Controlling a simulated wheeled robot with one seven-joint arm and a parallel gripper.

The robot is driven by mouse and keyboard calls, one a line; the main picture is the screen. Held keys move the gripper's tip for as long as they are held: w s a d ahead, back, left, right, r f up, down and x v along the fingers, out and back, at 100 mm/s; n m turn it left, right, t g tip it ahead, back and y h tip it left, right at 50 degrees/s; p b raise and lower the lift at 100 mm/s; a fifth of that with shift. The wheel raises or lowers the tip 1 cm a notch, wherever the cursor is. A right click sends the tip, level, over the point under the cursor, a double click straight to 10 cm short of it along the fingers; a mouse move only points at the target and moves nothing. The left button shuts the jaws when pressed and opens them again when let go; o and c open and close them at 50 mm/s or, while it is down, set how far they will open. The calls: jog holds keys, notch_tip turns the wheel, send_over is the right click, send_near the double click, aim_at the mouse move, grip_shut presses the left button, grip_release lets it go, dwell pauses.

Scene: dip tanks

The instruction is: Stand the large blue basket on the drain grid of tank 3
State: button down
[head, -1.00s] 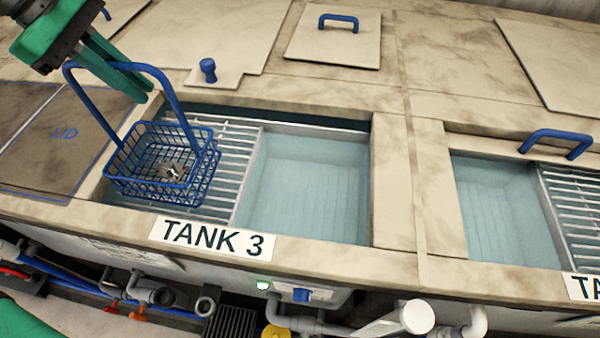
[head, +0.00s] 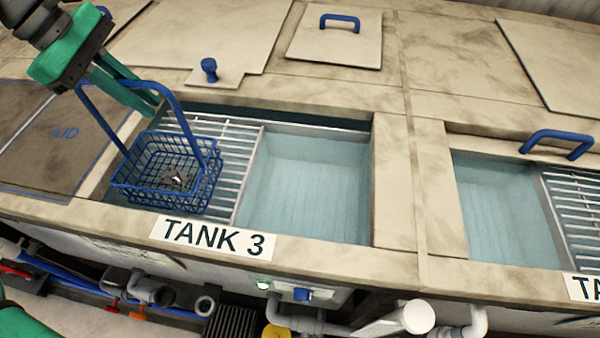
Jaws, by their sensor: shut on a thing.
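The large blue basket (head: 168,187) is a wire basket with a tall arched handle and small grey parts inside. It is over the left part of tank 3, at the drain grid (head: 232,150), a set of pale bars left of the open water (head: 308,190). I cannot tell whether its base touches the bars. My gripper (head: 140,95), with green fingers, is at the top left, shut on the basket's handle. The fingers hide part of the handle's top. The basket looks close to upright. The label TANK 3 (head: 213,238) is on the front rim.
Pipes run below the front edge.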

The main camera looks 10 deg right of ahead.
jog(key=shift+d+f, duration=0.1)
jog(key=shift+d, duration=0.1)
jog(key=shift+f, duration=0.35)
jog(key=c, duration=1.7)
grip_release()
jog(key=shift+a, duration=0.1)
jog(key=shift+c, duration=0.2)
jog(key=shift+w+f, duration=0.1)
jog(key=v, duration=0.9)
jog(key=shift+v, duration=0.95)
jog(key=shift+w, duration=0.1)
